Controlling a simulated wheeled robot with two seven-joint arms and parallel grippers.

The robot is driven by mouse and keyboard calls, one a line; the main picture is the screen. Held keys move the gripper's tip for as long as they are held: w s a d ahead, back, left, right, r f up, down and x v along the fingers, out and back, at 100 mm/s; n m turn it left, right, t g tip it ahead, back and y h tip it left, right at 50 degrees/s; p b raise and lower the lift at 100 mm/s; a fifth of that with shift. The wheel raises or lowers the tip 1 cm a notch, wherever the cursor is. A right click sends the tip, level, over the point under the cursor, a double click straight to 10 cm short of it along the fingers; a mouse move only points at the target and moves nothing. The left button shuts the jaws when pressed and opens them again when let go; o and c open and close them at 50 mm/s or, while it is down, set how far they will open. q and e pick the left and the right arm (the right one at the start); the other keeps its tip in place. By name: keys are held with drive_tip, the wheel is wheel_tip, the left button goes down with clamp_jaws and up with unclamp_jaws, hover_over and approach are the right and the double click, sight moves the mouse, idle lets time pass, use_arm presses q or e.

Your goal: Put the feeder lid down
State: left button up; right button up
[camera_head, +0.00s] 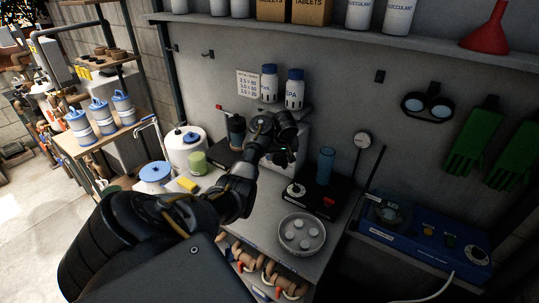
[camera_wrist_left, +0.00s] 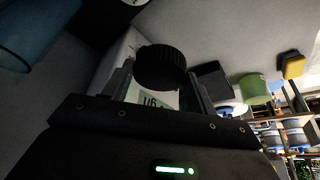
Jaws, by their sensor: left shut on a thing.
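My left gripper (camera_head: 283,154) reaches in over the middle of the bench, in front of a pale box against the wall. In the head view the gripper and wrist largely hide the lid. My right gripper is not in view.
A metal dish with white tablets (camera_head: 301,234) sits at the bench's front right. A black unit with a blue cylinder (camera_head: 326,165) stands behind it. Bare bench shows before the gripper.

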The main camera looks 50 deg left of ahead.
use_arm(q)
drive_tip(key=w+d+m+t+h, duration=0.1)
drive_tip(key=w+d+m, duration=0.2)
drive_tip(key=d, duration=0.6)
drive_tip(key=w+d+m+h, duration=0.1)
drive_tip(key=w+d+m, duration=0.2)
drive_tip(key=d, duration=0.5)
drive_tip(key=s+d+r+m+h, duration=0.1)
drive_tip(key=s+d+r+m, duration=0.25)
drive_tip(key=d, duration=0.45)
drive_tip(key=s+d+r+m+h, duration=0.1)
drive_tip(key=s+d+r+m, duration=0.2)
drive_tip(key=d, duration=0.4)
drive_tip(key=s+d+r+m+h, duration=0.1)
drive_tip(key=d+r+m+h, duration=0.1)
drive_tip(key=d+r+m, duration=0.45)
drive_tip(key=s+d+f+m+h, duration=0.1)
drive_tip(key=s+d+f+m, duration=0.15)
drive_tip(key=s, duration=0.75)
drive_tip(key=s+a+f+g+b, duration=0.1)
drive_tip(key=s+a+f+b, duration=0.1)
drive_tip(key=f+b, duration=1.2)
drive_tip(key=shift+s+f+h, duration=0.3)
drive_tip(key=shift+s+f, duration=0.2)
drive_tip(key=shift+s+d+m, duration=0.1)
drive_tip(key=shift+d+m, duration=0.05)
drive_tip(key=shift+m, duration=0.1)
